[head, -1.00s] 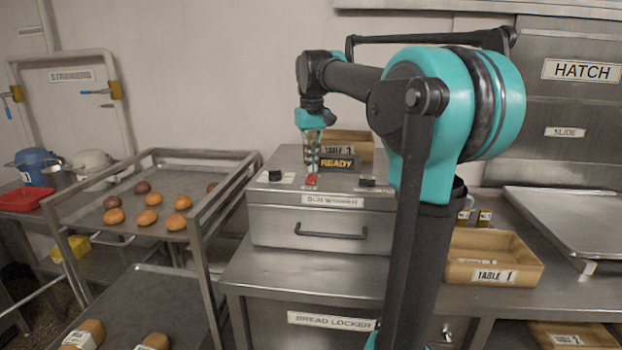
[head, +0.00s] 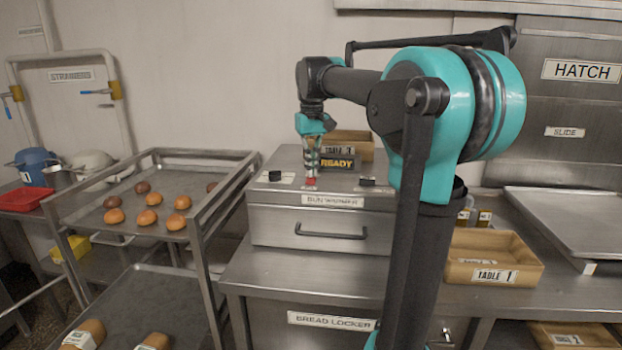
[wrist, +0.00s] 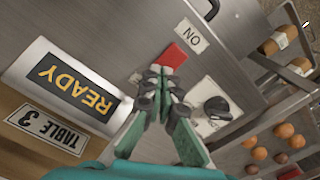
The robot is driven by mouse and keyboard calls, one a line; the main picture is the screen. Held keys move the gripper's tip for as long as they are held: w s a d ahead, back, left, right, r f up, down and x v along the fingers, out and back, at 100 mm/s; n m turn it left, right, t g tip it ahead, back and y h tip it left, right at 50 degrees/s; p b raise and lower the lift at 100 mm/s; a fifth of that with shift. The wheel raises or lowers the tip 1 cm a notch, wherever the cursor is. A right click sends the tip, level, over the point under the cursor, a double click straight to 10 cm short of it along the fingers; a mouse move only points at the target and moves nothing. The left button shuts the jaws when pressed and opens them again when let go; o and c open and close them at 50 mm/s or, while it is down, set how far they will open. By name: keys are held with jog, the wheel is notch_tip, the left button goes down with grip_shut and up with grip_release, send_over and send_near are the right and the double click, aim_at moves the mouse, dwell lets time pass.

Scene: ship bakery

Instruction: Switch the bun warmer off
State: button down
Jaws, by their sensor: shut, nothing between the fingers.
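The bun warmer (head: 275,215) is a steel box with a drawer handle, standing on the counter. Its red switch (head: 310,181) is on the top front, and in the wrist view the red switch (wrist: 173,56) has an ON label (wrist: 192,36) beside it. My gripper (head: 311,174) points down at the switch, with its fingers shut and empty. In the wrist view my gripper's fingertips (wrist: 157,72) are at the switch's edge opposite the ON label and partly cover it. I cannot tell whether they touch. The READY sign (head: 337,163) shows yellow letters behind the switch.
Black knobs stand left (head: 275,176) and right (head: 367,181) of the switch. A wooden Table 3 box (wrist: 30,125) is behind the READY sign. A bun rack (head: 190,250) stands to the left, and a Table 1 box (head: 520,264) to the right.

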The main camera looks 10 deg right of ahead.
jog(key=shift+f, duration=0.2)
jog(key=shift+r, duration=3.55)
